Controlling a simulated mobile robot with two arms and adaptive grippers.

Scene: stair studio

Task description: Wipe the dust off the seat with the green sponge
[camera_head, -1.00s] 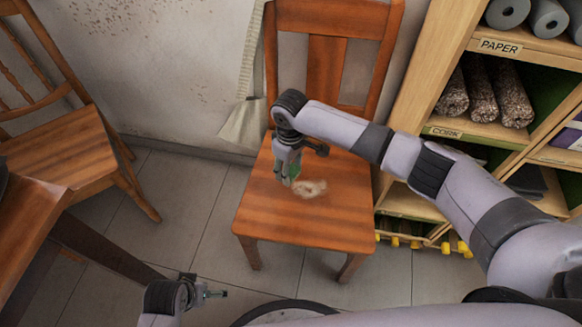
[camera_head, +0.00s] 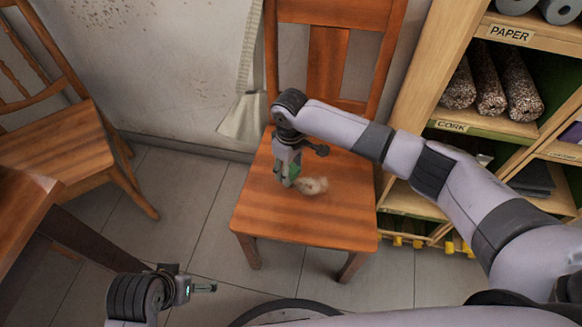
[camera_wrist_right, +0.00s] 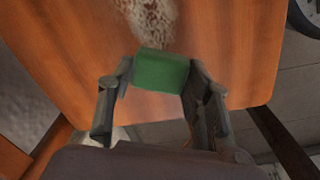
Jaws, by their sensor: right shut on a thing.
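A wooden chair's seat (camera_head: 300,220) fills the middle of the head view. A pale dust patch (camera_head: 314,186) lies on it, just right of my right gripper (camera_head: 289,181). The right gripper is shut on the green sponge (camera_wrist_right: 160,71), which is held between both fingers in the right wrist view. The dust (camera_wrist_right: 150,15) shows just beyond the sponge there. The sponge is low at the seat; I cannot tell whether it touches. My left gripper (camera_head: 204,288) is at the bottom left of the head view, away from the chair; its finger opening is unclear.
The chair's backrest (camera_head: 328,60) rises behind the seat. A wooden shelf (camera_head: 440,100) with cork rolls (camera_head: 490,90) stands close on the right. Another wooden chair (camera_head: 60,145) and a table edge (camera_head: 25,215) are on the left. Tiled floor is free between the chairs.

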